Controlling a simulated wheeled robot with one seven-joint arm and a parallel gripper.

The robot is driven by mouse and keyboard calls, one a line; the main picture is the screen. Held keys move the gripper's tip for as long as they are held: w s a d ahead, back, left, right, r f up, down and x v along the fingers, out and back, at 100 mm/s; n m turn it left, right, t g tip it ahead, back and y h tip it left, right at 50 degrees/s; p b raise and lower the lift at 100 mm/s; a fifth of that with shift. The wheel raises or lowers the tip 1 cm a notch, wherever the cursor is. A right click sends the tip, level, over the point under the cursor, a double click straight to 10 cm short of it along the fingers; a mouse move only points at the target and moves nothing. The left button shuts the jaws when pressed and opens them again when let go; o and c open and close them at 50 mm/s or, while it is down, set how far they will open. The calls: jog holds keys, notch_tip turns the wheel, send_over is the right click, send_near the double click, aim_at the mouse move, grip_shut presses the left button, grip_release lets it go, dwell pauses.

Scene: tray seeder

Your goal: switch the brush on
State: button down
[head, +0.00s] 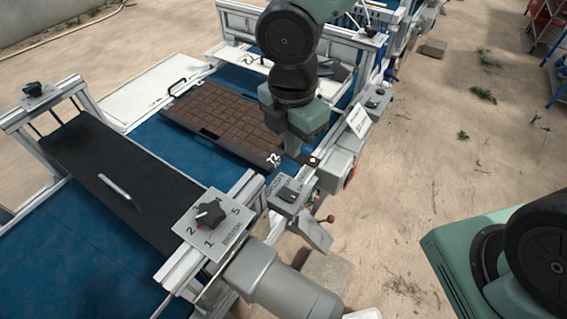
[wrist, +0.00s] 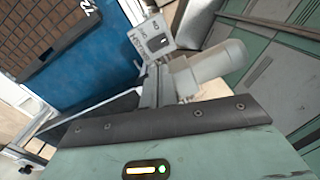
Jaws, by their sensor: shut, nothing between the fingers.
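My gripper (head: 293,153) points down over the machine's right-hand rail, in the middle of the head view. It looks shut and empty. A small control box (head: 289,204) with a dark rocker-like switch (head: 290,194) stands just below it in the picture, apart from the fingertips. A plate with a dark switch (wrist: 157,43) shows in the wrist view, past my gripper's body. A small lit button (head: 313,160) sits right of my gripper. I cannot make out the brush itself.
A dial plate (head: 226,238) numbered 1, 2 and 5 stands nearer, above a grey motor (head: 280,289). A brown celled tray (head: 196,133) lies on the blue belt (head: 150,134). Another knob box (head: 374,104) is farther back. Sandy ground right of the machine is mostly free.

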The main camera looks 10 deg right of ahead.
aim_at(284, 185)
jog(key=w+n, duration=0.1)
jog(key=w+a+n, duration=0.1)
jog(key=shift+w+r+n+p, duration=0.15)
jog(key=shift+w+n+p, duration=0.1)
jog(key=shift+n+p, duration=0.15)
notch_tip(284, 185, down, 14)
jog(key=shift+r+p, duration=0.1)
jog(key=shift+p, duration=0.4)
jog(key=shift+f, duration=0.25)
